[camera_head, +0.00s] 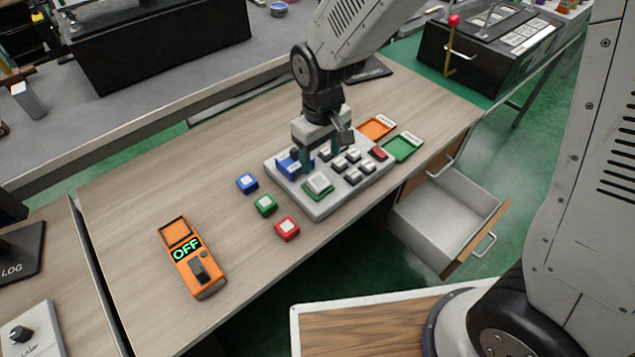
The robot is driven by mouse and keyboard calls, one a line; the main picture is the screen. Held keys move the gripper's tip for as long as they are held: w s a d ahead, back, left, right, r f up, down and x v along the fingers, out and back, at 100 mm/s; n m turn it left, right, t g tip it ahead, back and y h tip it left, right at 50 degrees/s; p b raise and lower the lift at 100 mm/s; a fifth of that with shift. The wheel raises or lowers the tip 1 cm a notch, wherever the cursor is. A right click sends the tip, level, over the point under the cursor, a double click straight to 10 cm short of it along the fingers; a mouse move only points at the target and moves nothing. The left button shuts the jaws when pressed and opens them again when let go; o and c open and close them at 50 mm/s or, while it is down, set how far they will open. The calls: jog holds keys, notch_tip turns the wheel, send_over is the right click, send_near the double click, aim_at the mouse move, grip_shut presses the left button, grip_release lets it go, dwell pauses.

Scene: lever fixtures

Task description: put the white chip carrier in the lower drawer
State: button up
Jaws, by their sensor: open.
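A grey board (332,205) on the bench holds several small pieces. A white-topped square piece with a green edge (318,183) sits at its near left; I cannot tell for sure whether this is the white chip carrier. My gripper (320,163) points down over the board's left half, just behind that piece. Its fingers are apart, with a blue piece (288,165) beside the left one. Contact between them is unclear. The lower drawer (437,222) is pulled out at the right of the bench and looks empty.
Blue (247,183), green (265,205) and red (287,229) blocks lie left of the board. An orange device reading OFF (190,258) lies farther left. Orange (376,128) and green (403,147) trays lie behind the board. The upper drawer's handle (440,167) is above the open drawer.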

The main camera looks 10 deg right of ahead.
aim_at(320, 183)
jog(key=f, duration=0.7)
jog(key=shift+s+a+f, duration=0.1)
jog(key=shift+s+f, duration=0.2)
jog(key=c, duration=1.1)
jog(key=shift+r, duration=0.1)
jog(key=shift+c, duration=0.2)
